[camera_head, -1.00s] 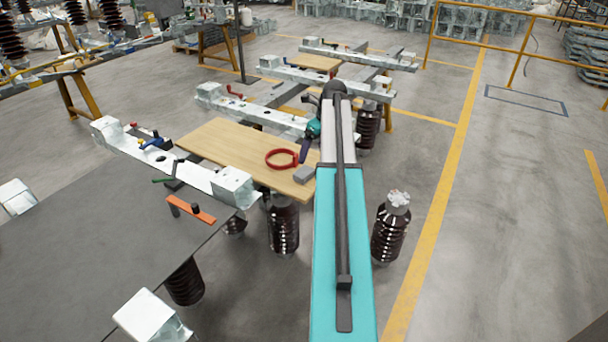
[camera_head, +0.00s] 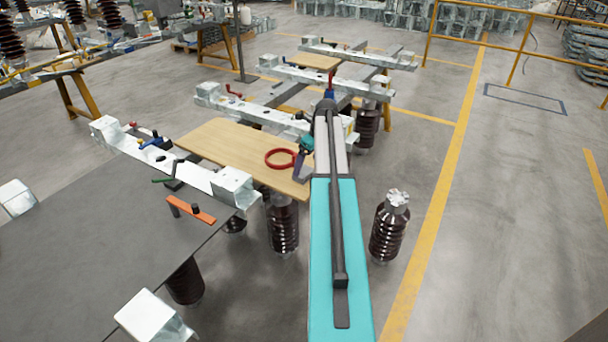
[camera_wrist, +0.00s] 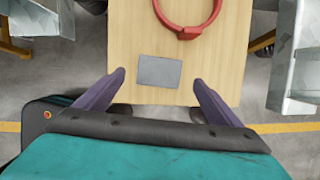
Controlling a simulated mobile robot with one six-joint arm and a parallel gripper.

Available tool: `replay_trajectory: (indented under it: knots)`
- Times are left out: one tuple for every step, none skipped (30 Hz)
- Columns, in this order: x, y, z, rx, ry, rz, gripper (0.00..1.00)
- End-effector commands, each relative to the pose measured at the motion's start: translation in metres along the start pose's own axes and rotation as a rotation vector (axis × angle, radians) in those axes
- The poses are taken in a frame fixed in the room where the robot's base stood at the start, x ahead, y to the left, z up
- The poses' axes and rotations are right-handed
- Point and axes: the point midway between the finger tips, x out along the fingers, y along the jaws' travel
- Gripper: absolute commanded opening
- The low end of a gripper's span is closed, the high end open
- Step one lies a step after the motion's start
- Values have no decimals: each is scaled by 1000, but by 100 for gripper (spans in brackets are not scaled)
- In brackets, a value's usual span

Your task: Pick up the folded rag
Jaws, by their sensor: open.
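The folded rag (camera_wrist: 159,71) is a flat grey rectangle lying near the front edge of the wooden board (camera_wrist: 218,75) in the wrist view. My gripper (camera_wrist: 159,79) is open, with one purple finger on each side of the rag in the picture. The fingertips appear level with the rag's lower part, with gaps on both sides; I cannot tell their height above it. In the head view my gripper (camera_head: 303,163) is over the right end of the board (camera_head: 220,140), and the rag is mostly hidden by it.
A red ring-shaped object (camera_wrist: 188,15) lies on the board just beyond the rag; it also shows in the head view (camera_head: 281,158). Metal beams (camera_head: 170,160) flank the board. A brown insulator (camera_head: 389,230) stands to the right of my arm. Floor is clear farther right.

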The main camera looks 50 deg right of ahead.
Motion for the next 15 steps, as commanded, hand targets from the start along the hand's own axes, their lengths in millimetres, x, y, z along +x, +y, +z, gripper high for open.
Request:
replay_trajectory:
  knots:
    - [1, 0, 0, 0, 0, 0, 88]
    - [2, 0, 0, 0, 0, 0, 88]
    - [3, 0, 0, 0, 0, 1, 88]
    - [5, 1, 0, 0, 1, 1, 88]
    - [7, 1, 0, 0, 1, 2, 88]
    - [10, 1, 0, 0, 1, 2, 88]
    - [13, 1, 0, 0, 2, 2, 88]
    - [16, 1, 0, 0, 1, 2, 88]
    - [20, 1, 0, 0, 1, 2, 88]
    - [23, 1, 0, -1, 1, 2, 88]
    - [26, 2, 0, -1, 1, 2, 88]
    - [30, 2, -1, -1, 2, 3, 88]
    - [34, 2, 0, -1, 2, 3, 88]
    - [38, 2, 0, -1, 1, 2, 88]
    - [41, 2, 0, -1, 1, 2, 88]
